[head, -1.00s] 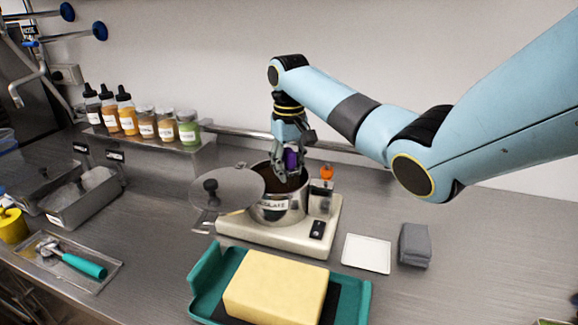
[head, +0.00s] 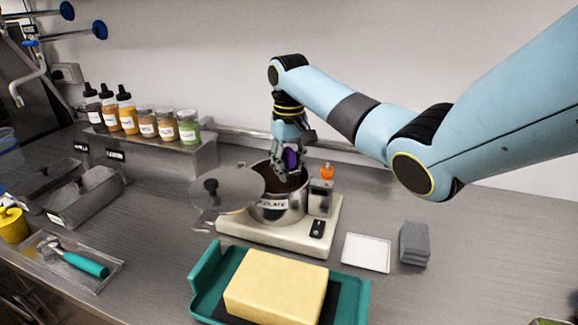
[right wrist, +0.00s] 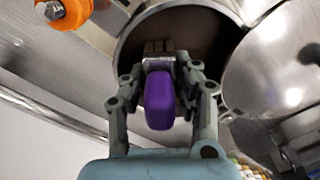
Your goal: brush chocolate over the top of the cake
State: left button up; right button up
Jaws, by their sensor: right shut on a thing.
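My right gripper (head: 289,165) points down over the chocolate pot (head: 279,206), which is a steel pot on a cream base. It is shut on a brush with a purple handle (right wrist: 160,100). In the right wrist view the fingers (right wrist: 163,78) sit on both sides of the handle, and the brush's metal part points into the dark pot opening. I cannot tell how deep the bristles are in the chocolate. The pale yellow cake (head: 276,286) sits on a teal tray (head: 204,283) in front of the pot. Its visible top is plain yellow. My left gripper is not in view.
The pot's round lid (head: 228,190) is swung open to the left. A white square plate (head: 366,252) and grey folded cloths (head: 414,244) lie to the right. A scoop with teal handle (head: 85,264) lies at left. Bottles and jars (head: 127,117) line a rear shelf.

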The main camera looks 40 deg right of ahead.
aim_at(289, 149)
jog(key=shift+s+f, duration=0.1)
notch_tip(289, 149, up, 5)
jog(key=p, duration=0.5)
jog(key=shift+r, duration=1.1)
jog(key=shift+r, duration=0.1)
